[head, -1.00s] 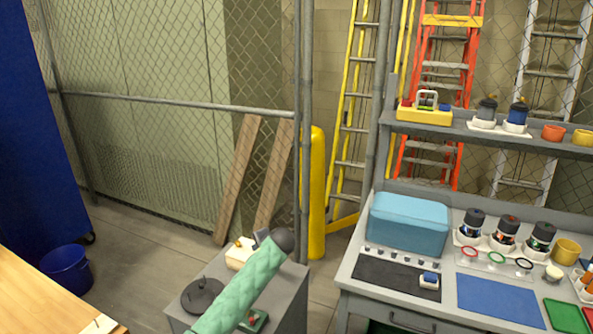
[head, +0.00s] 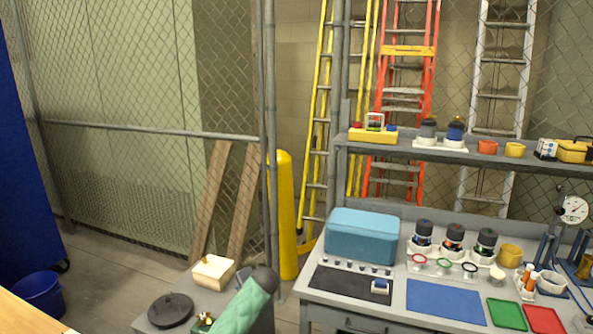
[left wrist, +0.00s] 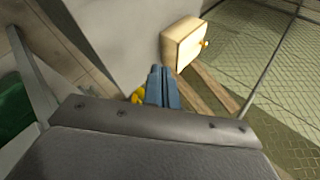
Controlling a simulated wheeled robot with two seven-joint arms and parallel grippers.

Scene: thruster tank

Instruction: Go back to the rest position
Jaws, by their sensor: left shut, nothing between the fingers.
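My left arm, in a pale green sleeve, comes up from the bottom edge of the head view, and its dark wrist end stands over the right side of a grey cabinet (head: 262,322). The fingers cannot be made out there. In the left wrist view my left gripper (left wrist: 157,72) shows two blue-grey fingers closed together with nothing between them. They are beside a cream box (head: 214,271) with a yellow knob, which also shows in the left wrist view (left wrist: 181,44), and look apart from it. My right gripper is in neither view.
A black round lid (head: 171,309) and a small green piece with a brass knob (head: 203,322) lie on the cabinet. A grey workbench (head: 330,296) with a blue case (head: 362,237) stands to the right. A yellow post (head: 286,215) stands behind.

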